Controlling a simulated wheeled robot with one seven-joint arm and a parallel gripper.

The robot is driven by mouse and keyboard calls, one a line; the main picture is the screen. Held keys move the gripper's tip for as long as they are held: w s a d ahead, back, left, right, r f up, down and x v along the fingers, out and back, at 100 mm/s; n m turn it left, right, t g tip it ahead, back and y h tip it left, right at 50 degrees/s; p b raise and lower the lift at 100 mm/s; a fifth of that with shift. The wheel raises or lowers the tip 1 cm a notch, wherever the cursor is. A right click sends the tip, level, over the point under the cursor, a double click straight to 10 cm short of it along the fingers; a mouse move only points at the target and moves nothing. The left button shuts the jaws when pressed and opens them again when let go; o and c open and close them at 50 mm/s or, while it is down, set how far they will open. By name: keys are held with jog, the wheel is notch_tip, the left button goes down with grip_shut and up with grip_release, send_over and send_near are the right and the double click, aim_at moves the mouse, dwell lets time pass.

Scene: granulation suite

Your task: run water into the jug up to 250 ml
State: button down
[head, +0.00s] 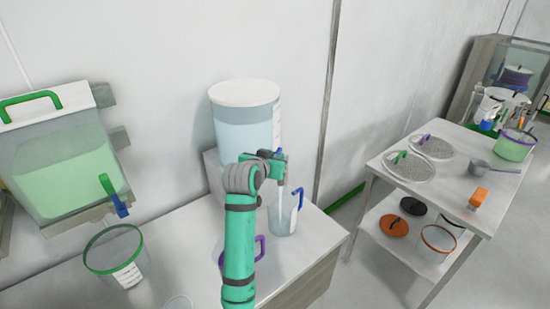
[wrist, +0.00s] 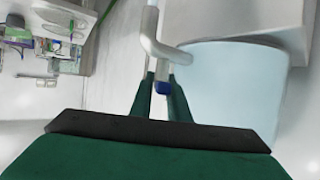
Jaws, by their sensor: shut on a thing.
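A clear tank of pale blue water (head: 245,125) with a white lid stands on a stand at the back of the bench. My gripper (head: 278,158) is at its front, shut on the blue tap handle (wrist: 162,88), which shows between the fingertips in the wrist view. A clear jug (head: 284,217) with a blue handle stands below the tap. A thin pale streak runs down from the tap towards the jug, like a water stream. The jug looks bluish inside, but its level and marks are too small to read. My arm hides part of the tap and bench.
A tank of green liquid (head: 62,170) with a blue-handled tap is at left, above a green-rimmed container (head: 114,252). A purple-handled vessel (head: 259,246) is partly behind my arm. A steel cart (head: 380,165) with sieves, a scoop and tubs stands at right.

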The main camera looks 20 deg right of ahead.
jog(key=shift+r, duration=0.1)
jog(key=c, duration=1.7)
grip_release()
jog(key=shift+m+g, duration=0.3)
